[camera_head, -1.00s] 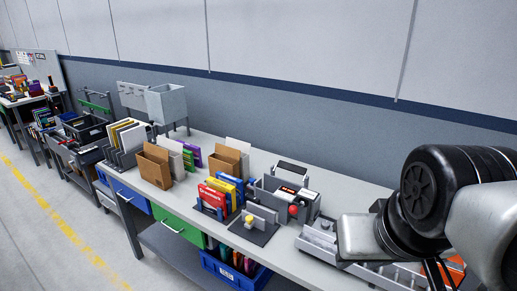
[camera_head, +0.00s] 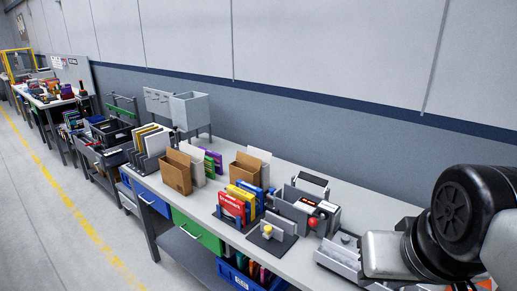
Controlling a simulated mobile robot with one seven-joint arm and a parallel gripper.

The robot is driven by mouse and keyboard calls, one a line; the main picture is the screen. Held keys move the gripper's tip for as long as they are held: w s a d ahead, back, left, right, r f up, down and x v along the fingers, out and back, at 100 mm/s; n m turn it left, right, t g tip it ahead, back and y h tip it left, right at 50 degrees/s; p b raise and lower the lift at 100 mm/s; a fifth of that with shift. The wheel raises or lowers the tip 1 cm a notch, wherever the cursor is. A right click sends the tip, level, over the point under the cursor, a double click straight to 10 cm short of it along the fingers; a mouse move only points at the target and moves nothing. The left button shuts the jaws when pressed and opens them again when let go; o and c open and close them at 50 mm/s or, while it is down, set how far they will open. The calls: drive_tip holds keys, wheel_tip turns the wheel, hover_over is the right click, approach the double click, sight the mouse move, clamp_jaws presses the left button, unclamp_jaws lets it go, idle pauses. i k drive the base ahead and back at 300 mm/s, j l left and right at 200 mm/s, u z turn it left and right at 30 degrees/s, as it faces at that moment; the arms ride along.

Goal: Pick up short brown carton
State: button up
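Two open-topped brown cartons stand on the long grey workbench (camera_head: 345,190). One brown carton (camera_head: 177,172) is near the bench's left front edge, with white sheets beside it. The other brown carton (camera_head: 245,170) is farther right and back, partly hidden by blue and yellow boxes. I cannot tell for certain which one is meant as the short one. My arm shows at the lower right, well to the right of both cartons. Its gripper end is below the picture edge, so I do not see the fingers.
Red and yellow boxes (camera_head: 236,204) stand in a rack in front of the right carton. A grey fixture with a yellow knob (camera_head: 267,230) and a grey caddy (camera_head: 300,205) are to the right. A file rack (camera_head: 148,150) is left. The floor aisle (camera_head: 50,230) is clear.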

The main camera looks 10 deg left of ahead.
sight(238, 170)
drive_tip(key=u, duration=3.4)
drive_tip(key=z, duration=2.75)
drive_tip(key=i+j+z, duration=0.1)
drive_tip(key=z, duration=0.35)
drive_tip(key=j+z, duration=0.15)
drive_tip(key=z, duration=0.25)
drive_tip(key=i+j+z, duration=0.2)
drive_tip(key=j, duration=0.15)
drive_tip(key=j+z, duration=0.2)
drive_tip(key=j, duration=0.15)
drive_tip(key=i+j+z, duration=0.15)
drive_tip(key=j, duration=0.25)
